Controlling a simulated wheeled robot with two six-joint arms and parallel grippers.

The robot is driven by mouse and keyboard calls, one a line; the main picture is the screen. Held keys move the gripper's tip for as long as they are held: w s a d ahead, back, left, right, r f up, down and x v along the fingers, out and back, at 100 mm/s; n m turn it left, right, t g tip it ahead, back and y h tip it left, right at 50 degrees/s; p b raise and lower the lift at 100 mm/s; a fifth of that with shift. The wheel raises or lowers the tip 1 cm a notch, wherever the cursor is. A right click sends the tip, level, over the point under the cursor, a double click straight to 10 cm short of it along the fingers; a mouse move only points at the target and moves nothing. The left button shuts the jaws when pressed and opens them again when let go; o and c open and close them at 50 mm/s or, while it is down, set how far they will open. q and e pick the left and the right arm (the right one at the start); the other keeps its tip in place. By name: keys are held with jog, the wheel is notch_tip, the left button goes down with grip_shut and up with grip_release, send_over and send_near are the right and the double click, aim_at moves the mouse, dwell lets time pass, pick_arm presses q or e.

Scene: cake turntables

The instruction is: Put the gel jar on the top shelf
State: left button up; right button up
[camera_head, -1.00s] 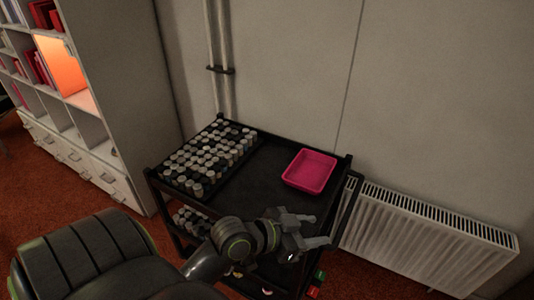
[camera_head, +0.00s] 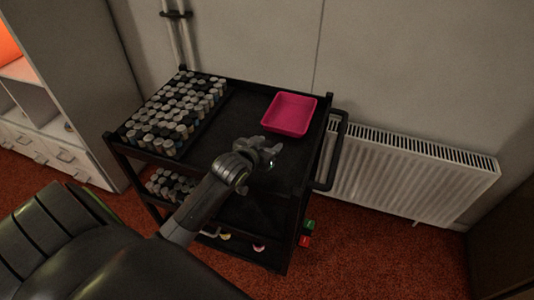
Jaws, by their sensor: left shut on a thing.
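My left gripper (camera_head: 271,154) is over the front right part of the black cart's top shelf (camera_head: 225,143), just in front of the pink tray. It is shut on a small dark thing with a pale spot (camera_head: 271,164), which I take to be the gel jar; the fingers hide most of it. I cannot tell whether it touches the shelf. My right gripper is not in view.
Rows of small lidded jars (camera_head: 175,113) fill the shelf's left side. A pink tray (camera_head: 289,114) stands at the back right. Bare shelf lies between them. A lower shelf holds more jars (camera_head: 170,186). A white radiator (camera_head: 400,175) is right of the cart.

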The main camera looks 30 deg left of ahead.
pick_arm(q)
notch_tip(320, 180, down, 4)
jog(key=shift+r, duration=0.2)
jog(key=shift+f, duration=0.1)
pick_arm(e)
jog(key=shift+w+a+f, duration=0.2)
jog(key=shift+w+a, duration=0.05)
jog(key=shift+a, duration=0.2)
pick_arm(q)
jog(key=o, duration=1)
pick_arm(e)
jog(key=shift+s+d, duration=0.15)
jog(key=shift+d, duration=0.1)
